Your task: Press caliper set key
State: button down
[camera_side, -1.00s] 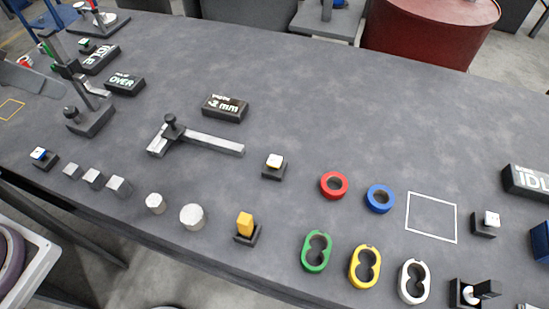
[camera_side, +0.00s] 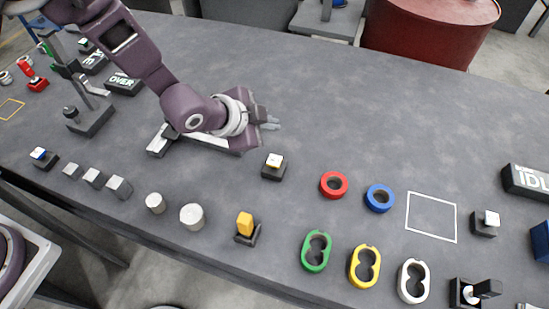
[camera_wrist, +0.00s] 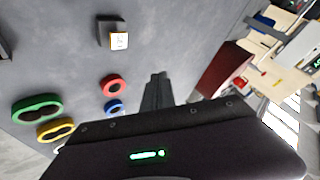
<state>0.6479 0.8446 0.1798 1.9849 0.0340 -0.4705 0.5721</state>
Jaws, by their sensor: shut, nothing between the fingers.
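The caliper (camera_side: 156,147) lies on the dark table, a grey bar with a sliding jaw, mostly covered by my arm in the side view. A small key with a white top (camera_side: 275,160) on a dark base stands just right of the caliper's end. I cannot read its label there. In the wrist view a key (camera_wrist: 118,40) with a pale, orange-edged top shows to the upper left of my fingers. My gripper (camera_side: 274,124) is shut and empty, above the table and beyond the key in the side view, apart from it. The caliper's display is hidden behind my arm.
Red (camera_side: 334,185) and blue (camera_side: 380,198) rings lie right of the key. Green (camera_side: 316,251), yellow (camera_side: 365,266) and white (camera_side: 413,281) double-hole plates lie nearer the front edge. A yellow block (camera_side: 245,224) stands in a dark holder. The table's far middle is clear.

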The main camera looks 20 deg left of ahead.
aim_at(271, 162)
jog(key=shift+d+f, duration=0.2)
jog(key=shift+f, duration=0.1)
jog(key=shift+f, duration=4.4)
jog(key=shift+f, duration=0.1)
jog(key=shift+f, duration=0.3)
jog(key=shift+f, duration=0.55)
jog(key=shift+r, duration=0.95)
